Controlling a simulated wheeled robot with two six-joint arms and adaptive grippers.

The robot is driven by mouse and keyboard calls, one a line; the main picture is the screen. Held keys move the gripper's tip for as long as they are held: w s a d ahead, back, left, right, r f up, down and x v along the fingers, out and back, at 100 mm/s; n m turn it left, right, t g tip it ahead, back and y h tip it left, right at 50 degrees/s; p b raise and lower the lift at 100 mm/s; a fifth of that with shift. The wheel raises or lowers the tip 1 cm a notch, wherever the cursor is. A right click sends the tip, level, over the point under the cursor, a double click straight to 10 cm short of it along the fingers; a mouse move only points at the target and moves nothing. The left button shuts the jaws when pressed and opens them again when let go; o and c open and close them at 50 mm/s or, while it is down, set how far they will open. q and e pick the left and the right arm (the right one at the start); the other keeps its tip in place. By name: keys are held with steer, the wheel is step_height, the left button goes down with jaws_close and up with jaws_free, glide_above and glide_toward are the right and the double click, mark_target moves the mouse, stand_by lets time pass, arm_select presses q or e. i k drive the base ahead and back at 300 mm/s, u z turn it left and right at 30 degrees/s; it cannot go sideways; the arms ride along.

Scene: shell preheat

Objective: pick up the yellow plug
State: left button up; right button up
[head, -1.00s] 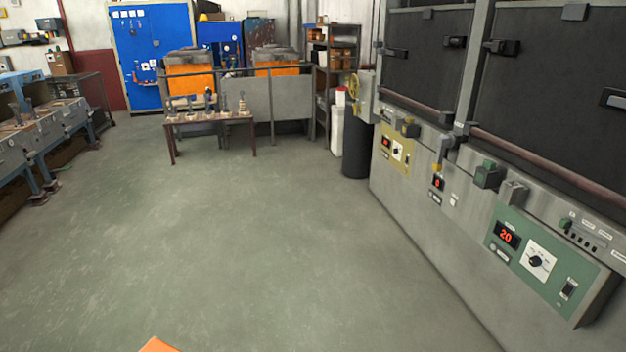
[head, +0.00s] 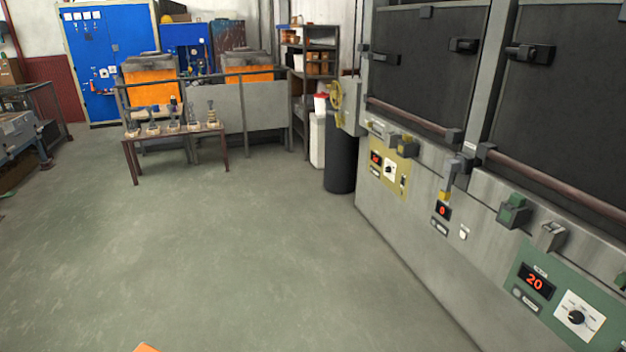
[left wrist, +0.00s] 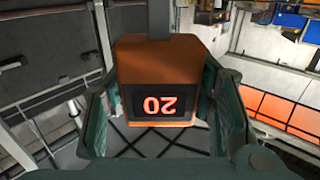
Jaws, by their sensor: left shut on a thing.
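A small yellow piece (head: 444,195) hangs at the lower end of a grey fitting on the oven front. A dark olive-yellow block (head: 407,147) sits above the yellow control panel (head: 389,168). I cannot tell which of the two is the yellow plug. In the left wrist view my left gripper (left wrist: 157,125) is shut on an orange-brown box (left wrist: 160,62) with a red display reading 20 upside down. A small orange corner (head: 147,348) shows at the bottom of the head view. My right gripper is not in view.
A green block (head: 513,210) sits on the oven front above the green panel (head: 520,270), whose display reads 20. A black bin (head: 340,155) stands by the oven's far end. A low table (head: 175,136) stands farther left. The floor (head: 230,250) between is clear.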

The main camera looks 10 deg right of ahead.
mark_target(407, 138)
steer(key=z, duration=1.6)
steer(key=i, duration=1.35)
steer(key=u, duration=1.7)
steer(key=i, duration=1.25)
steer(key=u, duration=0.35)
steer(key=i, duration=1.25)
steer(key=z, duration=1.2)
steer(key=i, duration=0.9)
steer(key=z, duration=0.8)
